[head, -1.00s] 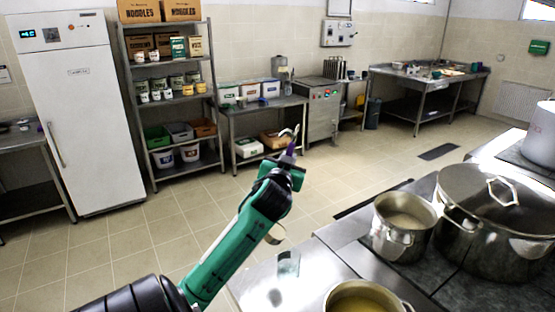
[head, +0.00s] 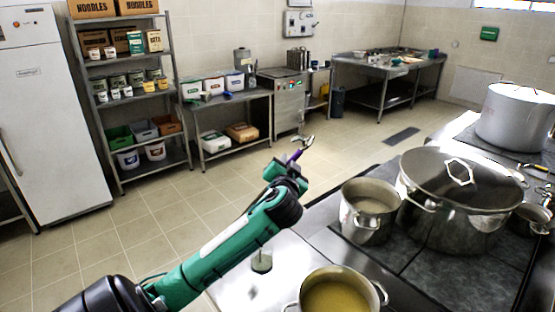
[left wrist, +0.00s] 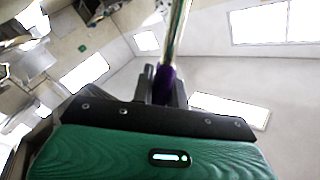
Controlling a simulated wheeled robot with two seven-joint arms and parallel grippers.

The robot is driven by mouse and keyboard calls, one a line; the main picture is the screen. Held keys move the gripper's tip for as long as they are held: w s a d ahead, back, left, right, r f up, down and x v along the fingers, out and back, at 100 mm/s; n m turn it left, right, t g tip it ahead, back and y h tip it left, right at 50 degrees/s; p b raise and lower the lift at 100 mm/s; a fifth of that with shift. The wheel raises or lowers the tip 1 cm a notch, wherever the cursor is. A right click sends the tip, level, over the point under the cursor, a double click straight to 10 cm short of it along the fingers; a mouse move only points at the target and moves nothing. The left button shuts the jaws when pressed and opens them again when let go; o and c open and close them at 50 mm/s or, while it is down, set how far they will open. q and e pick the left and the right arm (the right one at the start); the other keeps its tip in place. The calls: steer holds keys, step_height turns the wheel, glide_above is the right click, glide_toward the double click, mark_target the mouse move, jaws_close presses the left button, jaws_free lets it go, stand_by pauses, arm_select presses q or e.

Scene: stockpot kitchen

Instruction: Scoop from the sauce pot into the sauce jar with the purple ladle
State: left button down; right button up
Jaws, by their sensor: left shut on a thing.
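My left gripper (head: 286,170) is shut on the purple ladle (head: 296,154), held up in the air over the floor side of the counter, away from the pots. In the left wrist view the ladle's purple grip (left wrist: 164,86) sits between the fingers (left wrist: 160,88), with its metal shaft running up. A pot with yellowish contents (head: 340,298) stands at the near edge, and a steel pot with beige contents (head: 369,212) stands behind it; I cannot tell which is the sauce pot. A small clear jar (head: 262,263), likely the sauce jar, stands on the counter, partly behind my arm. My right gripper is out of view.
A large lidded stockpot (head: 460,205) stands right of the beige-filled pot. Another big pot (head: 515,118) and a small saucepan (head: 528,220) are farther right. Bare counter (head: 285,285) lies around the jar. Shelves (head: 130,100) and a fridge (head: 45,120) are across the floor.

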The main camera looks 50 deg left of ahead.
arm_select(q)
steer(key=w+d+f+m+b, duration=0.2)
steer(key=w+d+f+m, duration=0.1)
steer(key=f, duration=0.4)
steer(key=w+d+f+m+b, duration=0.2)
steer(key=w+d+f+m, duration=0.2)
steer(key=f, duration=0.4)
steer(key=w+d+f+m+b, duration=0.2)
steer(key=w+d+f+m, duration=0.2)
steer(key=f, duration=0.4)
steer(key=shift+d+m, duration=0.8)
steer(key=shift+d, duration=0.1)
steer(key=shift+f, duration=0.1)
stand_by(0.4)
stand_by(0.7)
